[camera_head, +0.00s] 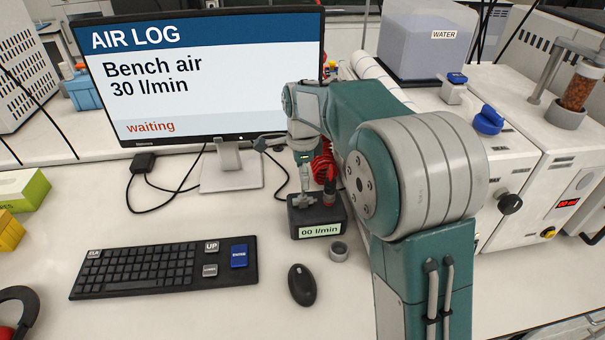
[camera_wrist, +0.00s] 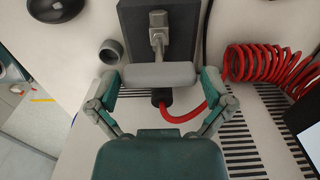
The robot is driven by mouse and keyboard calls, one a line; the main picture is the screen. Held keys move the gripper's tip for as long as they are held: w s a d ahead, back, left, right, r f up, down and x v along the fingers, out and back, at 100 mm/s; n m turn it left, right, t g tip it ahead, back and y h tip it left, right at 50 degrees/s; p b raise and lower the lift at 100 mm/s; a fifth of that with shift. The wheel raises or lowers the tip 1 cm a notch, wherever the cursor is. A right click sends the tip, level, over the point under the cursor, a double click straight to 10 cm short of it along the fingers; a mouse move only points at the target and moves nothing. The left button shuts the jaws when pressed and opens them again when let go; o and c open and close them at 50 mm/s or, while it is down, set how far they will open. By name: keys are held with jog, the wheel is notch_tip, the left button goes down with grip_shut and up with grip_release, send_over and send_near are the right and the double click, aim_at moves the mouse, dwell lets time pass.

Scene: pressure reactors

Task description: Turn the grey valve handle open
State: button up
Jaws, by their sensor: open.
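The grey valve handle, a rounded bar on a short stem, shows in the wrist view (camera_wrist: 158,75) in front of a dark valve block (camera_wrist: 184,38). In the head view the block (camera_head: 334,212) stands on the bench behind the mouse and carries a label reading 00 l/min. My gripper (camera_wrist: 160,80) is open, with one finger near each end of the bar. I cannot tell whether the fingers touch it. In the head view my gripper (camera_head: 305,165) points down above the block, and my arm hides part of the area to its right.
A coiled red hose (camera_wrist: 262,70) lies right of the block. A small grey ring-shaped cup (camera_head: 339,251) sits in front of it. A monitor (camera_head: 205,75) reads Bench air 30 l/min, waiting. A keyboard (camera_head: 165,267) and black mouse (camera_head: 302,285) lie on the bench in front.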

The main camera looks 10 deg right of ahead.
jog(key=c, duration=0.8)
jog(key=shift+n, duration=0.3)
jog(key=n, duration=0.3)
jog(key=shift+n, duration=0.3)
jog(key=n, duration=0.4)
jog(key=shift+n, duration=0.3)
jog(key=n, duration=0.4)
jog(key=shift+r+n, duration=0.1)
jog(key=shift+n, duration=2.4)
jog(key=shift+w, duration=0.1)
